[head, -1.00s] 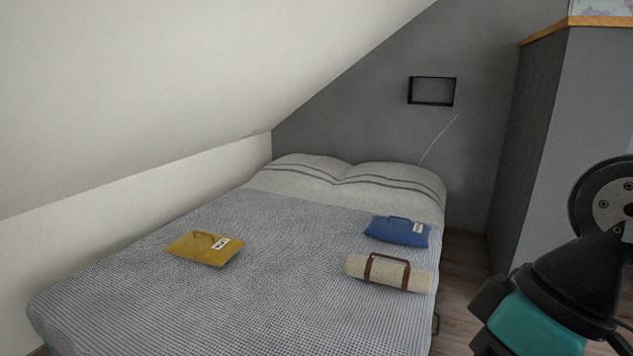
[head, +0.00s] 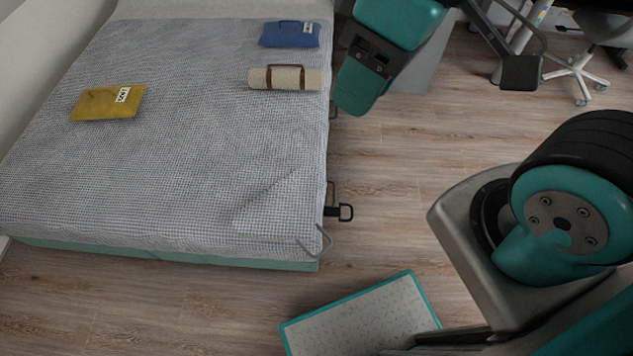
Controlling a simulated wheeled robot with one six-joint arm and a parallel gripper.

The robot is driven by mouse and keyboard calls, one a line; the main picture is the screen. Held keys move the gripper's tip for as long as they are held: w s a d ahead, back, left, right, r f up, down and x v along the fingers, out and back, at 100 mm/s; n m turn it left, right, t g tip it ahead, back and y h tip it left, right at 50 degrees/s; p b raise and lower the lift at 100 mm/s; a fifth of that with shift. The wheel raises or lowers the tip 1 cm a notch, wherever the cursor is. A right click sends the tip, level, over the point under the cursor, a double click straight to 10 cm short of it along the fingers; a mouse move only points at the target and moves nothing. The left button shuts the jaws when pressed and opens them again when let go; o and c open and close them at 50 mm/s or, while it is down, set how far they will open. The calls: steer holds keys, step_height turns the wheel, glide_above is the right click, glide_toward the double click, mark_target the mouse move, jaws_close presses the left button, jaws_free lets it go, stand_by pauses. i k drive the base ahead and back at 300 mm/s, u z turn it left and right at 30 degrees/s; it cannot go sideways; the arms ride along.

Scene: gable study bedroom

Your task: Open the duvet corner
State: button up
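The bed's grey, finely checked duvet (head: 190,170) lies flat over the mattress in the head view. At its near right corner a lighter triangular patch (head: 272,208) shows, its slanted edge like a crease or flap. A thin grey loop handle (head: 316,242) sits at this corner, by the bed's edge. My arm's teal and black links are at the upper middle and right, over the floor beside the bed and apart from the duvet corner. I cannot make out my gripper's fingertips.
A yellow pouch (head: 107,103), a blue pouch (head: 290,35) and a beige roll (head: 285,78) lie on the duvet. A black handle (head: 338,212) sticks out from the bed's right side. A teal-edged grey mat (head: 365,318) lies on the wooden floor. An office chair (head: 590,70) stands upper right.

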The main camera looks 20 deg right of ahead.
mark_target(287, 211)
steer(key=u, duration=0.15)
steer(key=k, duration=1.6)
steer(key=z, duration=0.55)
steer(key=i, duration=0.55)
steer(key=z, duration=0.15)
